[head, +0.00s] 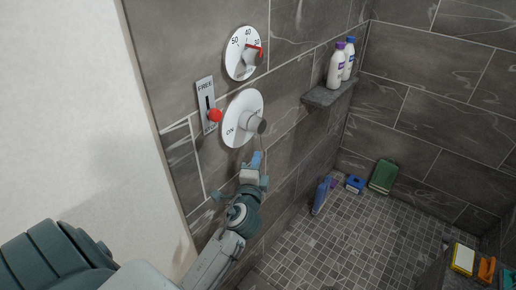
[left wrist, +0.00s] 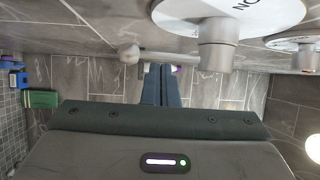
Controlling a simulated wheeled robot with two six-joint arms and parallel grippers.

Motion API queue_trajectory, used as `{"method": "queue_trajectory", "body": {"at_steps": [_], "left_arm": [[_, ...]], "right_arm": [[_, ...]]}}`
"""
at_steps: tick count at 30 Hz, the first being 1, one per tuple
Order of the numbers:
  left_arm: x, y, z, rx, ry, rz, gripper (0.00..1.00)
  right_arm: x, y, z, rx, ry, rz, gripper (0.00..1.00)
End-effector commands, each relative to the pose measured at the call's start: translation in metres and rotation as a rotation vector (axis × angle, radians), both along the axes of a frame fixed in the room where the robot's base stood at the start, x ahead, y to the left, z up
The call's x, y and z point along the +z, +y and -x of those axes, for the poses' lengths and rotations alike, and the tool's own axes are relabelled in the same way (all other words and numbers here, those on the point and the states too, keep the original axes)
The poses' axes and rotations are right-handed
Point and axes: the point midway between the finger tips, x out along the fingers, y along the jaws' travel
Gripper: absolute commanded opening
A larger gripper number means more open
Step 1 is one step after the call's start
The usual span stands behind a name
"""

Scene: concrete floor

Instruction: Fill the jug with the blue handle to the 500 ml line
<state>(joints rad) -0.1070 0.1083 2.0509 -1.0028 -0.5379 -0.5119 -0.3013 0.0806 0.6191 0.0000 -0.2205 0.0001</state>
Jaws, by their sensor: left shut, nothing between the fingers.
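No jug with a blue handle can be made out in either view. On the tiled wall, a round white ON/OFF plate (head: 236,107) carries a grey knob (head: 256,124). The plate (left wrist: 230,12) and knob (left wrist: 218,52) also show in the left wrist view. Above it is a temperature dial (head: 238,64) with a red mark. My left gripper (head: 258,158) is just below the ON/OFF knob, apart from it, shut and empty. Its closed fingers (left wrist: 160,84) show in the left wrist view. My right gripper is not in view.
A FREE-marked lever plate (head: 205,90) has a red ball (head: 215,115). Two bottles (head: 335,66) stand on a corner shelf (head: 328,93). A blue-purple item (head: 321,196), a blue box (head: 355,184) and a green box (head: 383,176) are by the wall. The mid-floor is clear.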

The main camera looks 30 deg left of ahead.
Motion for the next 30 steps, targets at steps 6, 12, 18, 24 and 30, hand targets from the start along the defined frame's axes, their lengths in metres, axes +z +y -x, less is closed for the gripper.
{"method": "queue_trajectory", "body": {"at_steps": [6, 12, 18, 24, 30], "left_arm": [[0.004, 0.01, -0.023, 0.0, 0.001, 0.0, 0.0], [0.002, 0.013, -0.028, 0.0, 0.001, 0.0, 0.0], [0.002, 0.012, -0.028, 0.0, 0.001, 0.0, 0.0], [0.0, 0.012, -0.028, 0.0, -0.007, 0.0, 0.0], [-0.004, 0.012, -0.031, 0.0, -0.045, 0.003, 0.0]], "right_arm": [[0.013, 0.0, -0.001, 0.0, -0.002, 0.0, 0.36], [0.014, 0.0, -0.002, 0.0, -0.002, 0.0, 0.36], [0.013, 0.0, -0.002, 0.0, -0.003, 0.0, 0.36], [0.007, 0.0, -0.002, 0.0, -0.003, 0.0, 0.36], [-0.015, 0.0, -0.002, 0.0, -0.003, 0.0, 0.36]]}}
